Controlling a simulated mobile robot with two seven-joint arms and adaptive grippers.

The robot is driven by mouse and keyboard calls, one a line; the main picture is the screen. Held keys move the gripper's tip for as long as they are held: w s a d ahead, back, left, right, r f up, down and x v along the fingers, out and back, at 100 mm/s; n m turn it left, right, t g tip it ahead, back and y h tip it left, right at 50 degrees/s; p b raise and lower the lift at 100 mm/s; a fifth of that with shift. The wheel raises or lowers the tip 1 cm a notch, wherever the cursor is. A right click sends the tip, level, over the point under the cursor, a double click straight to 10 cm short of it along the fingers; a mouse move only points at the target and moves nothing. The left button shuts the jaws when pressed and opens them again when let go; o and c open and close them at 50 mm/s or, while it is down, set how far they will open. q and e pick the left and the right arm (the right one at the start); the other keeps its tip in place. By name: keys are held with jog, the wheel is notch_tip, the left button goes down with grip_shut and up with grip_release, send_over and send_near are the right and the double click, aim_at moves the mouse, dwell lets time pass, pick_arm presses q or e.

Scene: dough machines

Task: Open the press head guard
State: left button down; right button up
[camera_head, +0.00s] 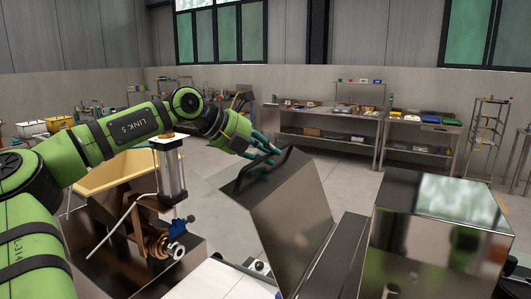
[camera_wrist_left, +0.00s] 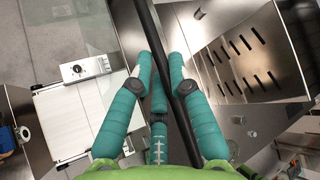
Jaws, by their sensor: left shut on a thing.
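The press head guard (camera_head: 290,208) is a shiny metal housing that stands tilted in the middle of the head view. A black bar handle (camera_head: 284,157) is on its upper edge. My left gripper (camera_head: 270,152) reaches in from the left and is shut on this handle. In the left wrist view the handle (camera_wrist_left: 149,32) runs between the teal fingers of the left gripper (camera_wrist_left: 165,72). A slotted steel panel (camera_wrist_left: 243,62) shows to the right of the fingers there; I cannot tell whether it belongs to the guard. My right gripper is out of view.
A pneumatic cylinder (camera_head: 172,172) stands left of the guard, by a yellow-rimmed hopper (camera_head: 95,183). A large steel box (camera_head: 435,225) stands close at the right. A white slatted surface (camera_wrist_left: 75,125) lies below the gripper. Workbenches (camera_head: 330,140) stand far back, beyond open floor.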

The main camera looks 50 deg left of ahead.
pick_arm(q)
jog(key=c, duration=1.5)
grip_release()
jog(key=shift+r, duration=0.15)
jog(key=shift+o, duration=0.4)
jog(key=shift+a, duration=0.1)
jog(key=shift+s, duration=0.1)
jog(key=v, duration=1.2)
